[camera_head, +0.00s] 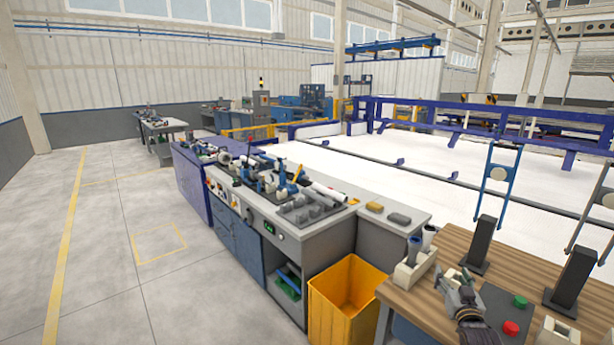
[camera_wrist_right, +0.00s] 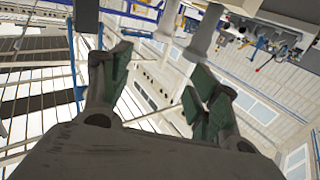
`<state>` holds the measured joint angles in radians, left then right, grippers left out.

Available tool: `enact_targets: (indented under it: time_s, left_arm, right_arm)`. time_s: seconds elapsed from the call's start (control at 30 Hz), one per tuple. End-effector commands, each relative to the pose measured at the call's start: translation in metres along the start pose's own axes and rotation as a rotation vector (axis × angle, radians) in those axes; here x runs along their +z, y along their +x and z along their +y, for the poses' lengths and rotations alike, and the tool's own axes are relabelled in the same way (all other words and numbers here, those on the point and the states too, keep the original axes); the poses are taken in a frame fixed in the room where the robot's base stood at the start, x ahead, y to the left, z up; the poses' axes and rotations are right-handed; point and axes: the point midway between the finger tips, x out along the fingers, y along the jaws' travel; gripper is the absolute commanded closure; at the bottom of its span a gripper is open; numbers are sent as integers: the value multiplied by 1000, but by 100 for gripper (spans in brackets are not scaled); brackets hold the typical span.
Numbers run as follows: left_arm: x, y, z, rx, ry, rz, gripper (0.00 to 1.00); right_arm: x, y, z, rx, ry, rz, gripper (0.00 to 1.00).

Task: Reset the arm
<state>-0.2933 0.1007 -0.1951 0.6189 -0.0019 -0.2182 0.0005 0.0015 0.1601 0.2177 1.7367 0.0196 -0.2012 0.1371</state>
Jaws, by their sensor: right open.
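My right gripper (camera_head: 458,280) shows at the lower right of the head view, over the wooden table (camera_head: 452,246). Its jaws are open, and nothing is seen between them. In the right wrist view the two green-padded fingers (camera_wrist_right: 158,85) stand well apart with only distant hall structure beyond. A light holder box (camera_head: 412,274) stands on the table just left of the gripper, with a bluish pipe (camera_head: 413,246) and a whitish pipe (camera_head: 429,236) upright in or by it. My left gripper is not in view.
Two dark upright posts (camera_head: 483,243) (camera_head: 573,280) stand on the table. A dark panel with a red button (camera_head: 511,327) and a green button (camera_head: 520,301) lies right of the gripper. A yellow bin (camera_head: 326,308) and a grey workbench (camera_head: 318,240) stand left. The floor (camera_head: 105,250) is clear.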

Motion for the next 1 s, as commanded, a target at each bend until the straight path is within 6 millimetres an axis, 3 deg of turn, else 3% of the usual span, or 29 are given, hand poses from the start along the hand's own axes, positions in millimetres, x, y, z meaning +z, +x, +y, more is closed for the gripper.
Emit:
enact_targets:
  time_s: [0.63,0.87,1.0]
  left_arm:
    - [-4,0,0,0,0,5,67]
    - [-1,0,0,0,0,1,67]
    - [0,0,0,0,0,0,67]
  right_arm:
    - [22,-20,-19,-23,-22,-107,39]
    - [42,-41,-36,-45,-44,-208,39]
    - [60,-65,-52,-66,-64,-305,39]
